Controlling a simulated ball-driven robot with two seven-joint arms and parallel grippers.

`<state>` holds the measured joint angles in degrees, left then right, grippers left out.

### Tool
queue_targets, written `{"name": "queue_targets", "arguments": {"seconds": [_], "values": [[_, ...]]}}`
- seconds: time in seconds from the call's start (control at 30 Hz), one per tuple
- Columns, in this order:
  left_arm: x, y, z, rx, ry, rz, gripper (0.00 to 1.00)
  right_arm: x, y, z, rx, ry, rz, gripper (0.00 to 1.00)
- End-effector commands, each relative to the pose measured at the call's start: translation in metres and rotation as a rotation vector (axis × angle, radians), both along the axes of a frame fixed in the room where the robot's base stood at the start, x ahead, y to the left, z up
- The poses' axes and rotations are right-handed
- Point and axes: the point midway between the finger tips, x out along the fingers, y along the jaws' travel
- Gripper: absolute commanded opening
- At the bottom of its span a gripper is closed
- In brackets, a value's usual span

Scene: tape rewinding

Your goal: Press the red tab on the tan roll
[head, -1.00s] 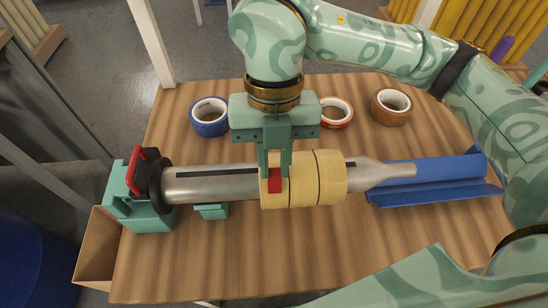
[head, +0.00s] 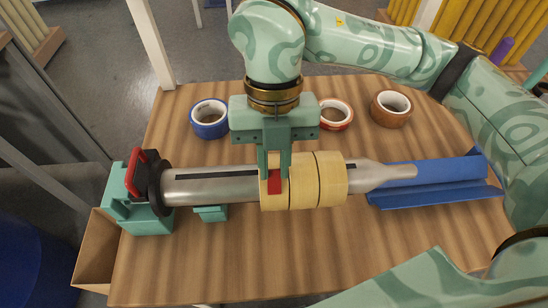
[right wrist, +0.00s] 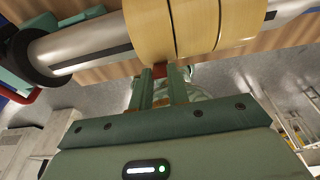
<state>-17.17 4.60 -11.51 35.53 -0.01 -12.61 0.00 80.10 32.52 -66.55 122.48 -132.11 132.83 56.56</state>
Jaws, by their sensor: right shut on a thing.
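The tan roll (head: 304,186) is made up of several pale rings side by side around a grey metal spindle (head: 212,187). The red tab (head: 275,183) lies on its leftmost ring. My right gripper (head: 275,168) points down onto that ring, with its fingertips at the tab. In the right wrist view, the tab (right wrist: 159,70) shows between the two fingertips (right wrist: 161,74), right against the tan roll (right wrist: 149,32). The gripper is shut on the tab; the fingers partly hide it. My left gripper is not in view.
A teal stand (head: 148,222) with a black collar and red handle holds the spindle's left end. A blue trough (head: 440,190) lies at the right. Blue (head: 209,130), red-edged (head: 347,113) and brown (head: 391,119) tape rolls lie behind. The wooden table's front is clear.

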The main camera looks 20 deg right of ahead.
Motion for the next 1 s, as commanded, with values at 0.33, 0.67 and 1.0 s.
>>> {"name": "queue_targets", "arguments": {"seconds": [0.33, 0.67, 1.0], "values": [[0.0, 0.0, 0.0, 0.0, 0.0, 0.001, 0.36, 0.001, 0.0, 0.0, -0.001, -0.002, -0.001, 0.25], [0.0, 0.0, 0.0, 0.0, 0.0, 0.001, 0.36, 0.0, 0.0, 0.0, -0.001, -0.001, -0.001, 0.42], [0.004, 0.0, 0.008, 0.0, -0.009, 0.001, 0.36, 0.006, -0.002, 0.026, -0.001, -0.007, -0.003, 0.42]]}}
